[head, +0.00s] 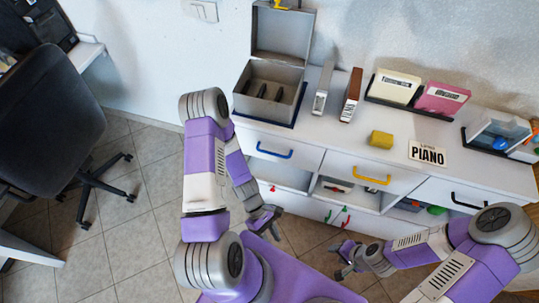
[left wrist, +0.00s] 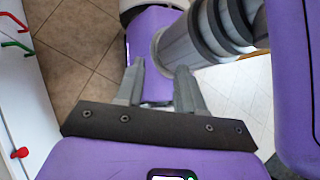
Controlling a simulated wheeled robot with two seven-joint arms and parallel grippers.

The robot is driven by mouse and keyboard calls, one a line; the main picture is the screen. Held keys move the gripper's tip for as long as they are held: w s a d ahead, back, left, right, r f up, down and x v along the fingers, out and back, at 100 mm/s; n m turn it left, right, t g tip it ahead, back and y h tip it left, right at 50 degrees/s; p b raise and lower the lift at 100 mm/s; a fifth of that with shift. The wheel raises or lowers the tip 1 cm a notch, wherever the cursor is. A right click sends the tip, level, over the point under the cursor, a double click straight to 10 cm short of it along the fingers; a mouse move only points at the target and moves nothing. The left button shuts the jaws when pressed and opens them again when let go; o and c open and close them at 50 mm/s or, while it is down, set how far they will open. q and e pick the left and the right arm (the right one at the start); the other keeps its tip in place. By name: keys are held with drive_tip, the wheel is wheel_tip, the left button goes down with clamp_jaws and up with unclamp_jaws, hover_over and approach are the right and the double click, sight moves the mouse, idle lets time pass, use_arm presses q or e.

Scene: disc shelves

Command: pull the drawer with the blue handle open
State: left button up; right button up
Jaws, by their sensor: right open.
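The blue handle (head: 273,153) is on the white drawer (head: 297,162) at the left of the cabinet's top row. The drawer looks shut, flush with the cabinet front. My left gripper (head: 264,219) is in front of and below the blue handle, apart from it. In the left wrist view its two fingers (left wrist: 159,85) stand apart with nothing between them. The blue handle is not in that view. My right gripper (head: 343,260) is open and empty, low in front of the cabinet, away from the handle.
A yellow handle (head: 371,180) and a black handle (head: 467,201) are on the drawers to the right. Lower down are a red handle (head: 328,215) and a green handle (head: 346,222). The cabinet top holds an open grey box (head: 272,75). An office chair (head: 45,125) stands left.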

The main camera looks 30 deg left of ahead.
use_arm(q)
drive_tip(key=w+a+r+n+t+h+b, duration=0.1)
drive_tip(key=w+a+r+n+t+h, duration=0.15)
drive_tip(key=w+n+t, duration=0.45)
drive_tip(key=w+a+r+n+t+h+b, duration=0.1)
drive_tip(key=w+a+r+n+t+h, duration=0.2)
drive_tip(key=n, duration=0.8)
drive_tip(key=w+a+r+n+t+y, duration=0.2)
drive_tip(key=w+a+n+t, duration=0.1)
drive_tip(key=a+n+t, duration=0.3)
drive_tip(key=w+a+r+n+t+y, duration=0.1)
drive_tip(key=w+a+n+t, duration=0.35)
drive_tip(key=a, duration=0.25)
drive_tip(key=b+x, duration=0.1)
drive_tip(key=x, duration=0.5)
drive_tip(key=shift+d+r, duration=0.15)
drive_tip(key=shift+s+n, duration=0.15)
drive_tip(key=shift+n, duration=0.1)
drive_tip(key=shift+c, duration=0.5)
clamp_jaws()
